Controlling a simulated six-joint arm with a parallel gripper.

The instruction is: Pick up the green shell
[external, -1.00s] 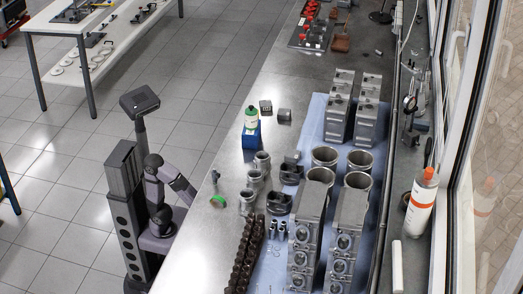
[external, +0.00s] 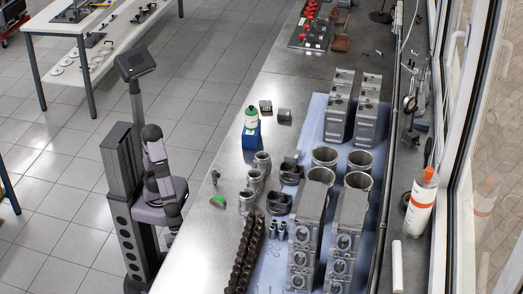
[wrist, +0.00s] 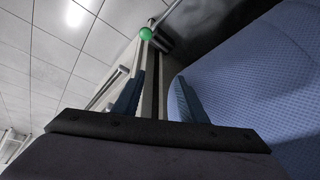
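The green shell (external: 218,200) is a small curved green piece. It rests on the grey bench top near its left edge in the external view, left of several metal cylinders. My gripper (wrist: 160,78) is open in the wrist view, with two dark blue fingers apart and nothing between them. In the external view my gripper (external: 172,226) hangs low beside the bench's left edge, below and left of the shell and apart from it. A round green spot (wrist: 146,33) shows past the fingers in the wrist view; I cannot tell what it is.
Metal cylinders (external: 247,201) stand right of the shell, with a dark camshaft-like row (external: 245,254) below them. A green-topped bottle (external: 251,117) sits in a blue holder (external: 251,136) farther up. Bare bench surrounds the shell on its left side.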

